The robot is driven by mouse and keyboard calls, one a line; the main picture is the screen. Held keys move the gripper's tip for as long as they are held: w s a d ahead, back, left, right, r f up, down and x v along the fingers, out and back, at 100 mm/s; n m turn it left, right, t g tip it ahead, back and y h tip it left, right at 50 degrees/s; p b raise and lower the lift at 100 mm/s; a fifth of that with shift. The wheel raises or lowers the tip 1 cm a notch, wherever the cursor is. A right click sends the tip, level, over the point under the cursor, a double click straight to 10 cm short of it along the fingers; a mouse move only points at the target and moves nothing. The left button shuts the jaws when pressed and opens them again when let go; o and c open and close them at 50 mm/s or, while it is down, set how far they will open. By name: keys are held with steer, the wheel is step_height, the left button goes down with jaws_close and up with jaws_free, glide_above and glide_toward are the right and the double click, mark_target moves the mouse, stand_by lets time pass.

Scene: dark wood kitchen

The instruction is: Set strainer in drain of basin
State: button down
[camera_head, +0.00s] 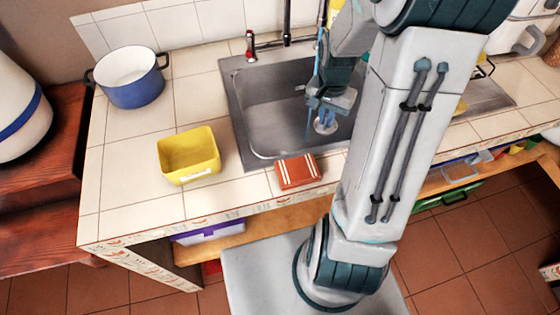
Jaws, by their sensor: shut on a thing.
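The basin (270,112) is a grey metal sink set into the tiled counter. My gripper (324,116) points down inside the basin's outline, on its right side. It is shut on the strainer (325,127), a small round light-grey piece just below the fingertips. The strainer appears over the basin floor; I cannot tell whether it touches it. The drain cannot be made out, and my arm hides the right part of the basin.
A blue pot (131,78) stands at the back left. The faucet (287,30) rises behind the basin. Tiles left of the basin are mostly clear.

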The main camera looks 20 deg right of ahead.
mark_target(323, 129)
step_height(323, 129, down, 4)
steer(key=shift+a+f+b, duration=0.1)
steer(key=shift+a+b, duration=0.05)
steer(key=shift+b, duration=0.55)
steer(key=a+f, duration=0.2)
steer(key=a, duration=0.1)
steer(key=w+a+f, duration=0.1)
steer(key=a+f, duration=0.1)
steer(key=a, duration=0.2)
steer(key=w+a+f, duration=0.1)
steer(key=a+f, duration=0.1)
steer(key=a, duration=0.2)
steer(key=shift+w+f, duration=0.2)
steer(key=shift+f, duration=0.15)
steer(key=shift+a+f, duration=0.15)
steer(key=shift+f, duration=1.95)
steer(key=shift+f+b, duration=0.2)
steer(key=shift+b, duration=0.1)
steer(key=c, duration=1.5)
jaws_free()
steer(key=shift+r, duration=0.1)
steer(key=shift+c, duration=0.2)
